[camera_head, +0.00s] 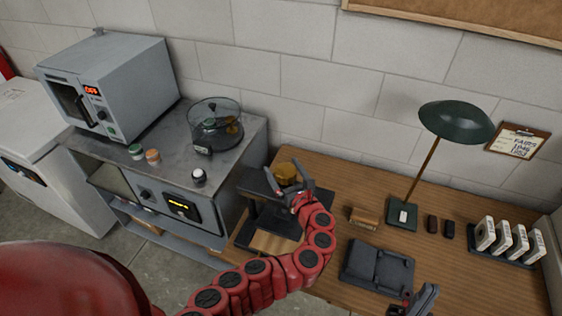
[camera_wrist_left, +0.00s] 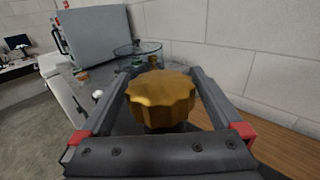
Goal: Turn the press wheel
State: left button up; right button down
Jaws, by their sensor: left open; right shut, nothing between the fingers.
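The press wheel is a round, brass-coloured, scalloped knob (camera_head: 287,173) on top of a dark press (camera_head: 268,216) at the left end of the wooden table. In the left wrist view the wheel (camera_wrist_left: 160,97) sits between the two fingers, with a gap showing on both sides. My left gripper (camera_head: 288,186) is open around the wheel; I cannot tell whether a finger touches it. My right gripper (camera_head: 426,296) is shut and empty, low over the table's front, and partly cut off by the picture's bottom edge.
A green lamp (camera_head: 456,122), a small wooden block (camera_head: 364,218), a dark tray (camera_head: 377,268) and a rack of white pieces (camera_head: 507,240) stand on the table. Left is a grey bench (camera_head: 178,177) with a grey oven (camera_head: 108,84) and a glass-lidded bowl (camera_head: 215,124).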

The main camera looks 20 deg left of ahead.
pick_arm(q)
jog(key=shift+x, duration=0.9)
jog(key=c, duration=1.2)
